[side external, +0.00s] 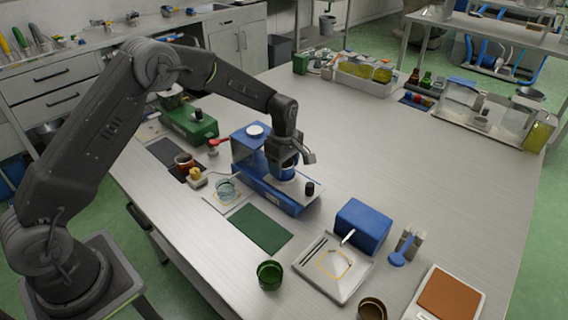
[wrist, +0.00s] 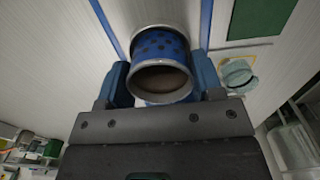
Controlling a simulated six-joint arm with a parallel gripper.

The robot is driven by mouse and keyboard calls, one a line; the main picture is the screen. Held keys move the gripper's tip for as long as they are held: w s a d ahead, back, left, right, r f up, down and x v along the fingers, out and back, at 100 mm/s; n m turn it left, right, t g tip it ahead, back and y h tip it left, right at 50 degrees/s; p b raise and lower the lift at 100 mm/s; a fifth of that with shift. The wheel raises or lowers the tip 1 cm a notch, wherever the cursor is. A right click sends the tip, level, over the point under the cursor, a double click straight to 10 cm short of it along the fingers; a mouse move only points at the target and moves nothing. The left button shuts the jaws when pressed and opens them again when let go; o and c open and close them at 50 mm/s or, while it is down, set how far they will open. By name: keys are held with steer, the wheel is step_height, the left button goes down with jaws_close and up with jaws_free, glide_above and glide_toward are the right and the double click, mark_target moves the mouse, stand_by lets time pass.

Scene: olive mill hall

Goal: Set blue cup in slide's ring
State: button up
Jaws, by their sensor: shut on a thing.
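The blue cup (wrist: 158,44), dotted dark with a pale rim, sits between the two blue fingers of my gripper (wrist: 160,72) in the wrist view, its open mouth facing the camera. In the side view my gripper (side external: 285,170) points down and is shut on the cup (side external: 288,174), over the pale slide of a blue device (side external: 256,182). A black knob (side external: 310,188) stands at the slide's right end. The slide's ring is hidden behind the gripper and cup; I cannot tell whether the cup touches it.
A glass dish (side external: 226,190) and a green mat (side external: 260,229) lie in front of the device. A blue box (side external: 362,226) and a white tray (side external: 334,268) stand front right. A green machine (side external: 188,122) stands behind left. The table's right middle is clear.

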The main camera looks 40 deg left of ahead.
steer(key=shift+f, duration=0.35)
steer(key=o, duration=1)
steer(key=shift+o, duration=0.2)
step_height(320, 180, up, 8)
stand_by(0.3)
